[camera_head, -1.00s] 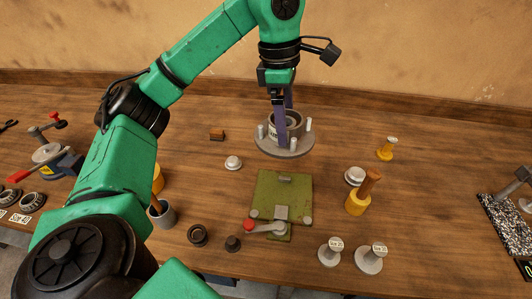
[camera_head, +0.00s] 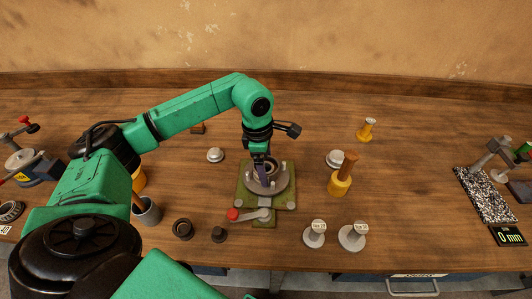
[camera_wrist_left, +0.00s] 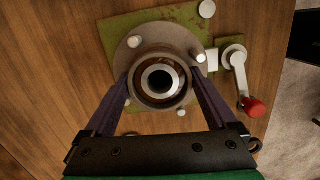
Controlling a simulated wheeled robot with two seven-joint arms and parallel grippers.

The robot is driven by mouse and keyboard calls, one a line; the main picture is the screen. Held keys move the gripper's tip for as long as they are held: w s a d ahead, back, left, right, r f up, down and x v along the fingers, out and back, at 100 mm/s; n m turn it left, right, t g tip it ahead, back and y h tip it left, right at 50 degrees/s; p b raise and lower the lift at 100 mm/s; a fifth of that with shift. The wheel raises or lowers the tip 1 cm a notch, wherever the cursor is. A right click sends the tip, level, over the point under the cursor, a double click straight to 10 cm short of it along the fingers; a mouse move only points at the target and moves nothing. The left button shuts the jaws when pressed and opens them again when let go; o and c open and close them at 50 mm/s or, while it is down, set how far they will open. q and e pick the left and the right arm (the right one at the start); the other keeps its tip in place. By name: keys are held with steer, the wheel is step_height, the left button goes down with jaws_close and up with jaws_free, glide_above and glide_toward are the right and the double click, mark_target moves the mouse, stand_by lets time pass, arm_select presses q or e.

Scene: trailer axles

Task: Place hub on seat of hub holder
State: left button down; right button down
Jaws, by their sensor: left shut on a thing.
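The hub (camera_head: 283,183) is a round grey part with a wide flange, upright studs and a hollow centre. My left gripper (camera_head: 262,178) is shut on it, its two purple fingers reaching down to the hub's central collar. In the left wrist view the fingers straddle the collar of the hub (camera_wrist_left: 192,62). The hub holder (camera_head: 243,196) is a green plate with a grey lever and red knob (camera_head: 233,214). The hub is over the plate and hides its middle, so I cannot tell whether it touches the seat. The plate also shows in the wrist view (camera_wrist_left: 117,35).
A wooden-handled yellow tool (camera_head: 340,184) and a round grey cap (camera_head: 335,158) stand right of the holder. Two grey labelled pieces (camera_head: 315,236) stand front right. A black ring (camera_head: 183,229) and a black cap (camera_head: 218,234) lie front left. A grey cup (camera_head: 147,211) stands at left.

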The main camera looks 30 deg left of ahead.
arm_select(q)
steer(key=shift+w, duration=0.1)
jaws_free()
steer(key=shift+f, duration=0.15)
steer(key=shift+d, duration=0.1)
steer(key=shift+s, duration=0.2)
arm_select(e)
steer(key=shift+d+f, duration=0.1)
steer(key=shift+d, duration=0.25)
arm_select(q)
steer(key=shift+r, duration=0.2)
arm_select(e)
steer(key=shift+s, duration=0.1)
arm_select(q)
step_height(320, 180, up, 12)
steer(key=a+b, duration=0.1)
steer(key=b, duration=0.2)
steer(key=shift+s+a, duration=0.2)
arm_select(e)
step_height(320, 180, down, 3)
steer(key=shift+a+r, duration=0.1)
steer(key=shift+r, duration=0.05)
